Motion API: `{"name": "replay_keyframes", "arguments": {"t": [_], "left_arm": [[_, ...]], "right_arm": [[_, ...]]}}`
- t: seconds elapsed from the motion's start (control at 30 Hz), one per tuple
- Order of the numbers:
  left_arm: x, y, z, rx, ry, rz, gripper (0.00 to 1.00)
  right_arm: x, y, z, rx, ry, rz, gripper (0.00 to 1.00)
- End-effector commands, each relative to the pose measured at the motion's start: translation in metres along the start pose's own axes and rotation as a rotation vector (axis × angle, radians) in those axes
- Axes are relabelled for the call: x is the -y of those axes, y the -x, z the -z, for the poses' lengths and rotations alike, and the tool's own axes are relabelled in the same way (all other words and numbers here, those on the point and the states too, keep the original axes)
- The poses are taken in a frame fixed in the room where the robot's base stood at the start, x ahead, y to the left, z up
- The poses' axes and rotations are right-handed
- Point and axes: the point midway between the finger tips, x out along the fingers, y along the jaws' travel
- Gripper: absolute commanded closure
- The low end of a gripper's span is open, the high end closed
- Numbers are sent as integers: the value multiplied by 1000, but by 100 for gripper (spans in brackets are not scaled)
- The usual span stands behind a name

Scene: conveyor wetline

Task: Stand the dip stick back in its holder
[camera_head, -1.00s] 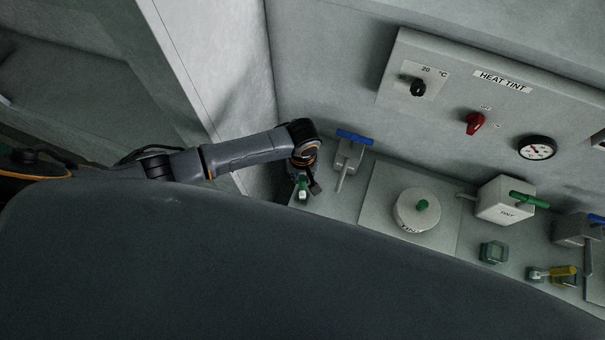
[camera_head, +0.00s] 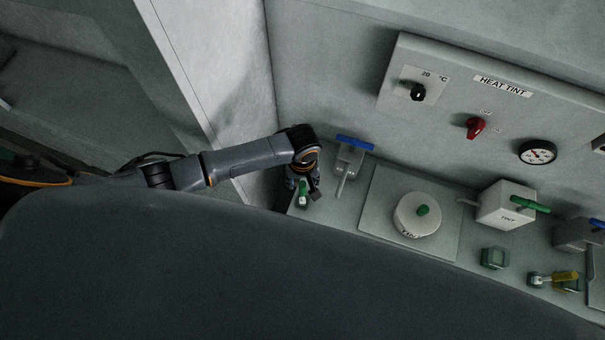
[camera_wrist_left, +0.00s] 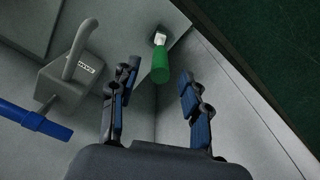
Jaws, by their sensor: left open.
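A green-handled piece with a pale end (camera_wrist_left: 159,62) shows ahead of my left gripper (camera_wrist_left: 158,82) in the left wrist view, between the lines of its fingers. It may be the dip stick; I cannot be sure. It also shows in the head view (camera_head: 303,194), close to my left gripper (camera_head: 304,184), at the left end of the counter. The left gripper is open, and no grip on the piece shows. A green square fitting (camera_head: 494,258) stands on the counter. A yellow-handled part (camera_head: 565,276) is right of it. I cannot tell which thing is the holder. My right gripper is out of view.
A blue-handled tap (camera_head: 349,160) stands just right of my left gripper; it shows at left in the wrist view (camera_wrist_left: 66,88). A round lidded pot (camera_head: 417,213) and a white valve box (camera_head: 505,205) are further right. The HEAT TINT panel (camera_head: 500,110) is on the wall above.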

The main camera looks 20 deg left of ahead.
Motion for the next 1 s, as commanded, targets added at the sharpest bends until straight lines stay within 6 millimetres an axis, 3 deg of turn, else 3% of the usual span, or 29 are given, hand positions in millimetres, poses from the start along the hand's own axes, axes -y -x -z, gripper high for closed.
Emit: {"name": "replay_keyframes", "arguments": {"t": [0.5,0.7,1.0], "left_arm": [[-1,97,0,-2,-1,-3,53],[0,113,0,0,0,0,53],[0,115,0,0,0,0,53]], "right_arm": [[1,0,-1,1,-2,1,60],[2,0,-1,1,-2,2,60],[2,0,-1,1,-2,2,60]]}}
